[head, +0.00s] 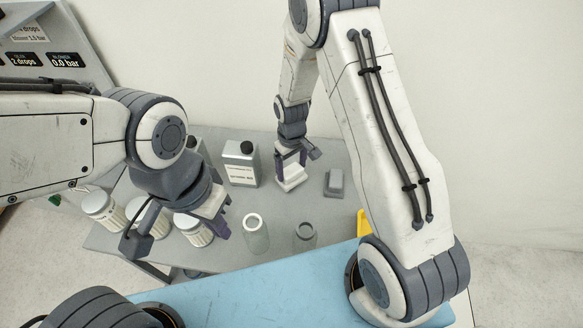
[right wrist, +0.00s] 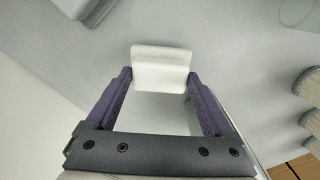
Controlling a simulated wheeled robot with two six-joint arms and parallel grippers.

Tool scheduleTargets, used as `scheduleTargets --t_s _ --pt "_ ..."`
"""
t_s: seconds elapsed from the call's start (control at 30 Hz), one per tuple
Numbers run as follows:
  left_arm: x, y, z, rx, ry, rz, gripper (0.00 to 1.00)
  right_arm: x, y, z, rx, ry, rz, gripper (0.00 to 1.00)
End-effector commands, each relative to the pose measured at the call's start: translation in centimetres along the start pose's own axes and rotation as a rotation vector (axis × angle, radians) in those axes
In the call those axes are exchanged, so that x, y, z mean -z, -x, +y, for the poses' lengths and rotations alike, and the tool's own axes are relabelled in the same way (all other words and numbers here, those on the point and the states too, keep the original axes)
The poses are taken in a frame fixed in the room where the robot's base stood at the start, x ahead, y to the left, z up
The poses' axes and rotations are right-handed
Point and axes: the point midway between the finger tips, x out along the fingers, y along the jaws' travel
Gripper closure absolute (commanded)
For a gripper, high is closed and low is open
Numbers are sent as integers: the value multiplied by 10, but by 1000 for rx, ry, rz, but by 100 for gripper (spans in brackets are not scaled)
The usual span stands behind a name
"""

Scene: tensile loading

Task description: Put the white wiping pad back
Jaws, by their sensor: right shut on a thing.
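The white wiping pad (head: 291,179) is at the back of the grey table in the head view. It also shows in the right wrist view (right wrist: 161,68) as a pale block with a raised step. My right gripper (head: 291,160) points down over it and is shut on it, with a purple finger at each side in the right wrist view (right wrist: 159,78). I cannot tell whether the pad touches the table. My left gripper (head: 217,216) hangs over the left part of the table near the jars. Its finger gap is not clear.
A grey block (head: 335,183) lies right of the pad. A black-capped metal can (head: 241,164) stands left of it. Glass cylinders (head: 255,236) (head: 305,236) stand in front. Several white-lidded jars (head: 103,208) are at left. A yellow item (head: 363,223) is near the blue surface (head: 270,292).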

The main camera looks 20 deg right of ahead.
Motion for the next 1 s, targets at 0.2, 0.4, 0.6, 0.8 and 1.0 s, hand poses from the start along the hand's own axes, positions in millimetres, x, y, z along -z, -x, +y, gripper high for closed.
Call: scheduleTargets --t_s 0.2,0.4,0.6,0.8,1.0 --pt "0 7 0 0 1 0 100 0 -17 1 0 0 0 74" --pt "0 6 0 0 0 0 100 0 -18 1 0 0 1 6" --pt "0 6 0 0 0 0 100 0 -18 1 0 0 0 0" --pt "0 3 0 0 0 0 100 1 -10 1 -1 1 3 0" --pt "0 -7 0 0 0 0 100 2 23 1 -2 1 8 0"
